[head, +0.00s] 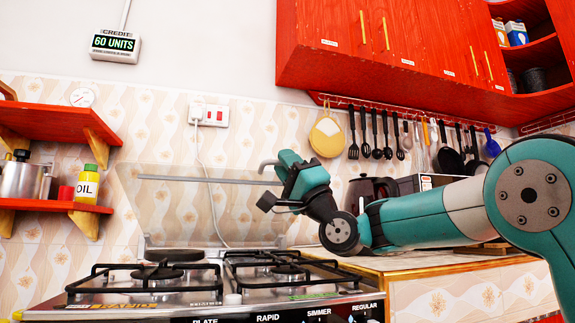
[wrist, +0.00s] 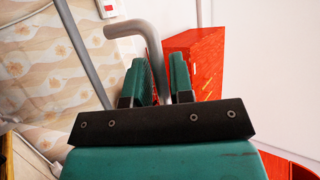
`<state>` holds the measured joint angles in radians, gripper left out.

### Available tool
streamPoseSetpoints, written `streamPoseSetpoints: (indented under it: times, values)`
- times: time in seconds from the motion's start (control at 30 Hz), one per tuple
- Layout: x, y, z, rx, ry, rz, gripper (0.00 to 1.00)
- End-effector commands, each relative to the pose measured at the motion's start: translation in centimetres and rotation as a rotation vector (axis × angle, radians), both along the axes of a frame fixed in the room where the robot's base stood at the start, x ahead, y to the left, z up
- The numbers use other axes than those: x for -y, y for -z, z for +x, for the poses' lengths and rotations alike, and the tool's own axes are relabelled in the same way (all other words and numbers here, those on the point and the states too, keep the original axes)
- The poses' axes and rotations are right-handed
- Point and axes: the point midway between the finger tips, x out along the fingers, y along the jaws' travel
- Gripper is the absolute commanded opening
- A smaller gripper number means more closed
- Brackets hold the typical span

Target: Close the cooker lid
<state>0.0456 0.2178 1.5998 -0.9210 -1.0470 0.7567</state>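The cooker lid (head: 180,209) is a see-through panel with a grey bar across it. It stands raised, leaning back at the rear of the cooker (head: 215,285). My gripper (head: 281,183) is at the lid's upper right. In the wrist view this tube (wrist: 130,28) runs between my two fingers (wrist: 160,82), which are apart. I cannot tell whether they press on it or which object it belongs to. The lid's grey bar (wrist: 84,52) passes left of the fingers, apart from them.
Above hang red cupboards (head: 395,40), with utensils and a yellow pan (head: 327,136) on a rail below. A red shelf with an oil bottle (head: 87,184) is at left. A dark kettle (head: 370,192) stands on the right counter behind my arm. The burners carry no pots.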

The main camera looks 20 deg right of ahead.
Motion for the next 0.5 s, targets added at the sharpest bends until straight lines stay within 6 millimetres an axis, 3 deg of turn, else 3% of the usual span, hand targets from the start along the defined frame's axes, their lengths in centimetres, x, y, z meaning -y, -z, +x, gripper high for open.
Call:
streamPoseSetpoints:
  times: [0.27, 0.5]
  values:
    - [0.4, 0.8, -0.3, 0.000, 0.002, 0.000, 0.21]
    - [2.2, 4.8, -2.7, -0.002, 0.003, 0.001, 0.21]
